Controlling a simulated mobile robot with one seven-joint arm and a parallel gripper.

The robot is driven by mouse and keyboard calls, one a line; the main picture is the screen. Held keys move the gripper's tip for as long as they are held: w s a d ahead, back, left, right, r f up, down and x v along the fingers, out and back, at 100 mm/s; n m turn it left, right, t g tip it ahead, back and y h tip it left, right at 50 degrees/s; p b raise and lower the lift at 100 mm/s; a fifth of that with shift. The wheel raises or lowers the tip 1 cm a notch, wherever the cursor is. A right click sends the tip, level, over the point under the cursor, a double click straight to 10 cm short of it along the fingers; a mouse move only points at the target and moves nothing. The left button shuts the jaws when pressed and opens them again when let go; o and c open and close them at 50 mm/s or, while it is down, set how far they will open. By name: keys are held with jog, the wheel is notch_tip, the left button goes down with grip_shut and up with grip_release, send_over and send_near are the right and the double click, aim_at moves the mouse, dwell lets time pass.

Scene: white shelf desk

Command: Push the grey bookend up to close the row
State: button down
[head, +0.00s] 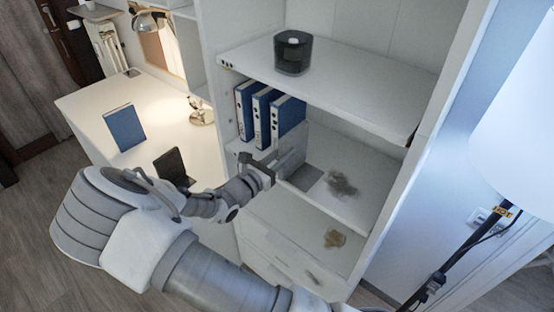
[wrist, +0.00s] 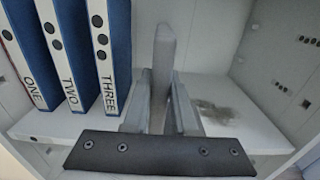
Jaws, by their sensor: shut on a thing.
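The grey bookend (wrist: 163,62) stands upright on the middle shelf, to the right of the binder row. In the head view the bookend (head: 304,179) is partly hidden by my gripper. My gripper (wrist: 158,108) is shut on the bookend's upright plate, one finger on each side. It also shows in the head view (head: 278,163), reaching into the shelf from the front. Three blue binders with white spines, ONE (wrist: 28,62), TWO (wrist: 66,55) and THREE (wrist: 108,50), stand at the left. A gap separates THREE from the bookend, with my left finger in it.
The middle shelf (head: 372,187) is free to the right, apart from a brownish patch (head: 342,184). A dark round container (head: 292,53) stands on the shelf above. A white desk (head: 88,104) with a blue book (head: 125,127) and a lamp (head: 148,22) is at the left.

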aim_at(302, 144)
jog(key=b+x, duration=0.1)
jog(key=x, duration=0.8)
jog(key=shift+f, duration=0.1)
jog(key=shift+f+b, duration=0.65)
jog(key=shift+f, duration=0.3)
jog(key=c, duration=0.6)
grip_release()
jog(key=shift+c, duration=0.2)
jog(key=shift+s+a+f, duration=0.1)
jog(key=shift+s+a, duration=0.15)
jog(key=shift+a, duration=0.05)
jog(key=b+v, duration=0.1)
jog(key=v, duration=1.5)
jog(key=shift+s+a+b, duration=0.25)
jog(key=shift+s+b, duration=0.1)
